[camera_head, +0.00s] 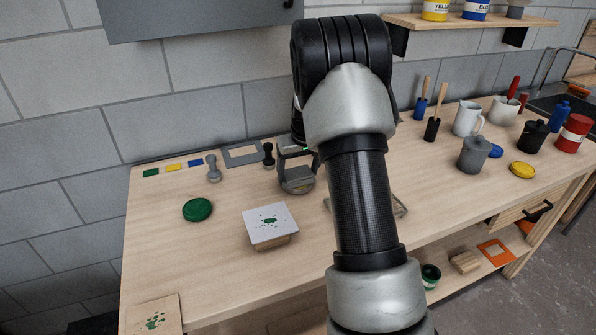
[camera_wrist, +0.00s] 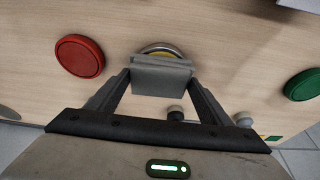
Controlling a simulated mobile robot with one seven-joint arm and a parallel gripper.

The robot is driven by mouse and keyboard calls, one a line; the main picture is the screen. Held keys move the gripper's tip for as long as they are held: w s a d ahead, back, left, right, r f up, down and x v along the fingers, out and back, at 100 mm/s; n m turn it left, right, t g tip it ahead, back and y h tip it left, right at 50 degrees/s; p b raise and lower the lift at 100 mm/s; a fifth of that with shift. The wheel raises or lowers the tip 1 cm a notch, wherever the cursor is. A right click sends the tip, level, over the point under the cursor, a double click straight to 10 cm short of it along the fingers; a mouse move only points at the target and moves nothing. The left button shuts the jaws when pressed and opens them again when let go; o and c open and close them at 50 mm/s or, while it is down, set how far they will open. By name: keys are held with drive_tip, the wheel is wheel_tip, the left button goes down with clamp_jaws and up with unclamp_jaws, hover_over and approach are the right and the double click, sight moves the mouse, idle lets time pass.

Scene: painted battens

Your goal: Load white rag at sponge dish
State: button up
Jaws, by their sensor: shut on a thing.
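My gripper (camera_wrist: 161,86) is shut on a pale, flat, folded-looking piece, which appears to be the white rag (camera_wrist: 162,78). It looks greyish in shade. The sponge dish (camera_wrist: 161,47) shows directly beyond the rag in the wrist view, as a round metal rim with yellow inside. The rag hides most of the dish. I cannot tell whether the rag touches it. In the head view my gripper (camera_head: 297,170) is low over the back of the bench, partly behind my arm.
A red lid (camera_wrist: 80,56) and a green lid (camera_head: 197,209) lie either side of the dish. Dark (camera_head: 268,155) and grey (camera_head: 213,168) handled tools stand near the wall. Pots and cups, including a grey pot (camera_head: 474,155), crowd the right.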

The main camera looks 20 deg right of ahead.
sight(298, 174)
drive_tip(key=shift+r+p, duration=2.05)
drive_tip(key=shift+r, duration=1.45)
